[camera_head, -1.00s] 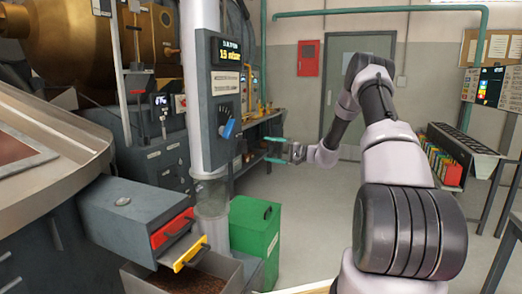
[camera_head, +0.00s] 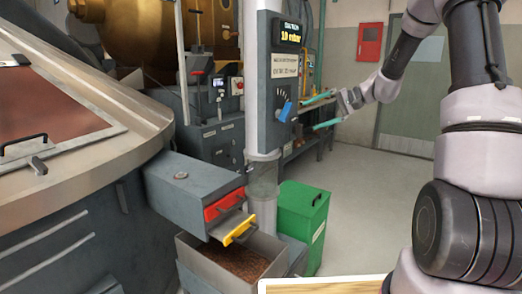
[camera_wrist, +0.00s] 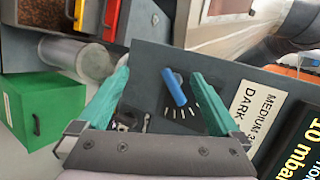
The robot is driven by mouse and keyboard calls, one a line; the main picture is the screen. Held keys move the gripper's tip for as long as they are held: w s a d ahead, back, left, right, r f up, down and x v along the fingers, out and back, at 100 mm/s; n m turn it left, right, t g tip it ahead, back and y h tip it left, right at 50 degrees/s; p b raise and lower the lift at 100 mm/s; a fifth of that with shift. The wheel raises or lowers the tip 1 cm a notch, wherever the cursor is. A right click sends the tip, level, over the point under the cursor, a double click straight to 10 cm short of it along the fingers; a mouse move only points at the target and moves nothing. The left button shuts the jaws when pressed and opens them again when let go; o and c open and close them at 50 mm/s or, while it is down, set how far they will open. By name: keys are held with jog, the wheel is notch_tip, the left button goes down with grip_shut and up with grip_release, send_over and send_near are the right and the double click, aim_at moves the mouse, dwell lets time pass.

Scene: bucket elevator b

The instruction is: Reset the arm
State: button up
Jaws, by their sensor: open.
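My gripper (camera_head: 307,115) is open and empty, with two teal fingers just right of the column's control panel (camera_head: 279,72) in the head view. The blue knob (camera_head: 286,110) sits low on this panel. In the wrist view the blue knob (camera_wrist: 174,86) lies between the lines of my open fingers (camera_wrist: 160,76); they do not close on it. How far the fingertips are from the panel face is hard to tell. The panel's display (camera_head: 287,38) reads about 10 mbar. My arm reaches in from the right.
Below the panel are a grey box with a red handle (camera_head: 224,205) and a yellow handle (camera_head: 239,231), a bin of brown granules (camera_head: 240,262) and a green bin (camera_head: 303,217). A large metal hopper (camera_head: 70,110) fills the left. Open floor lies right of the green bin.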

jog(key=s+a+r+h, duration=0.1)
jog(key=s+r+h, duration=0.25)
jog(key=s, duration=0.45)
jog(key=s+r+h, duration=0.2)
jog(key=s+r, duration=0.2)
jog(key=s, duration=0.5)
jog(key=s+d+r+t+h, duration=0.1)
jog(key=s+d+h, duration=0.1)
jog(key=s, duration=0.5)
jog(key=s+d+r+t+h, duration=0.1)
jog(key=s+d+t+h, duration=0.1)
jog(key=s, duration=0.6)
jog(key=shift+s+d+r+m+h, duration=0.15)
jog(key=shift+d+r+m+h, duration=0.25)
jog(key=shift+d, duration=0.5)
